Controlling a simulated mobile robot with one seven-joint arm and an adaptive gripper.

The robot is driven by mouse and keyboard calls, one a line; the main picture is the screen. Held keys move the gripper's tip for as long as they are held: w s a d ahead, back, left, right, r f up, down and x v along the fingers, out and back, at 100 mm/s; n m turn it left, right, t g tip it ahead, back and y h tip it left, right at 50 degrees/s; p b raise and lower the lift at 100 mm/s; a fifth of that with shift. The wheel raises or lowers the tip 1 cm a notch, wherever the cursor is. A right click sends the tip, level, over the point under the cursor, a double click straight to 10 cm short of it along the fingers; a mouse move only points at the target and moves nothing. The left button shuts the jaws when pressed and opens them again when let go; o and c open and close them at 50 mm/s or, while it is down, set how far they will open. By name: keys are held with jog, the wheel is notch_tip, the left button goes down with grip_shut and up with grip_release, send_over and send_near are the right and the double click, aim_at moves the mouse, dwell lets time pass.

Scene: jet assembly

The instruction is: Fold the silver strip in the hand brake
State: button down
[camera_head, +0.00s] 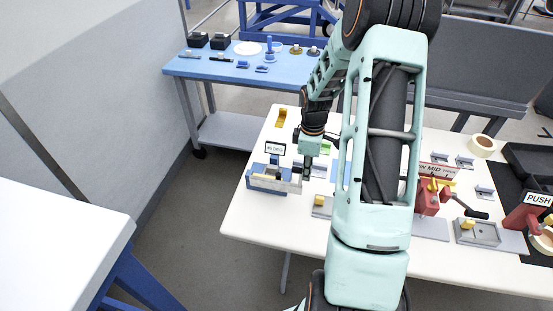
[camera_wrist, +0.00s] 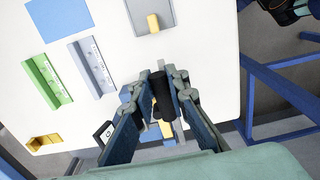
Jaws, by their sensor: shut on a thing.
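The hand brake (camera_head: 266,183) is a low blue and grey device with a small upright sign, at the left front edge of the white table in the head view. My gripper (camera_head: 307,165) points down at its right end. In the wrist view my gripper (camera_wrist: 159,80) is closed around a black round handle (camera_wrist: 158,97), with a finger on either side. Yellow and grey parts of the brake show between and beyond the fingers. I cannot make out the silver strip for certain; the fingers and handle cover much of the brake.
On the white table (camera_head: 240,217) stand a green holder (camera_wrist: 46,78), a grey holder (camera_wrist: 92,68), a yellow block (camera_head: 281,117) and a grey fixture (camera_head: 321,206). A red press (camera_head: 428,197) stands further right. My arm hides the table's middle.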

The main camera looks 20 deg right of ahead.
jog(key=shift+w+d, duration=0.25)
jog(key=shift+w, duration=0.1)
dwell(2.1)
jog(key=c, duration=2)
grip_release()
jog(key=shift+o, duration=0.2)
jog(key=shift+r, duration=0.1)
notch_tip(320, 180, up, 5)
jog(key=p, duration=0.3)
jog(key=shift+r, duration=0.95)
